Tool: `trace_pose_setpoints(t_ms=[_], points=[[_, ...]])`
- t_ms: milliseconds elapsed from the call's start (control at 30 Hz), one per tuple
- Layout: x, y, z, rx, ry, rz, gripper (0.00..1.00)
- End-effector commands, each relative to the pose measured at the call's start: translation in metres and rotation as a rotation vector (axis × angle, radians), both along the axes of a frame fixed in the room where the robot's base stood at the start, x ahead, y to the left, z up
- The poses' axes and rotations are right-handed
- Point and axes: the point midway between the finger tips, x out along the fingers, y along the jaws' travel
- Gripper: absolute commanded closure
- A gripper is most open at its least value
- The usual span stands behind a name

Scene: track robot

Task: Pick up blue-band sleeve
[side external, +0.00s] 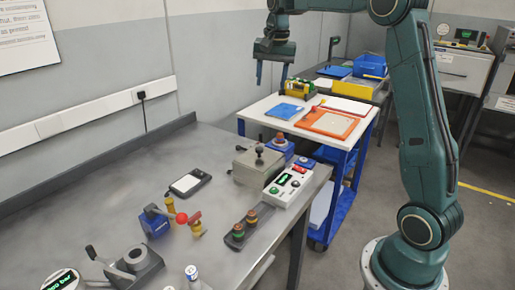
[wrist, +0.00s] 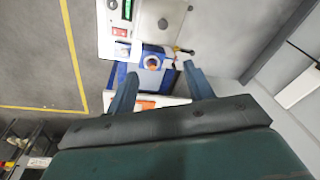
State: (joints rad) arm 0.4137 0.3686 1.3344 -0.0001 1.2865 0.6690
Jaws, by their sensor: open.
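I cannot make out a blue-band sleeve with certainty. A small white cylinder with a blue band near its top (side external: 191,272) stands at the near edge of the grey bench in the side view and may be it. My gripper (side external: 271,80) is open and empty, pointing down, high above the area of the white-topped trolley. In the wrist view my two open fingers (wrist: 160,72) have nothing held between them. A blue fixture with an orange round part (wrist: 152,62) shows beyond the fingertips there; it also shows in the side view (side external: 281,149).
The grey bench (side external: 110,185) carries a control box (side external: 290,186), a dark holder with two banded pieces (side external: 237,237), a blue clamp (side external: 155,225) and a lever device (side external: 133,265). The trolley (side external: 260,108) carries an orange tray (side external: 330,136).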

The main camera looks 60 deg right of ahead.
Motion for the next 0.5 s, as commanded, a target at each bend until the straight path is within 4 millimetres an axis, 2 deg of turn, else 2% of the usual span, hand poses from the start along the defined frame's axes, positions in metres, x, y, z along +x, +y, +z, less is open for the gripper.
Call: trace_pose_setpoints(t_ms=[33,200,500], points=[[0.007,-0.013,-0.009,0.009,0.013,-0.038,0.48],[0.025,-0.050,-0.033,0.034,0.043,-0.165,0.48],[0.043,-0.113,-0.084,0.075,0.097,-0.375,0.48]])
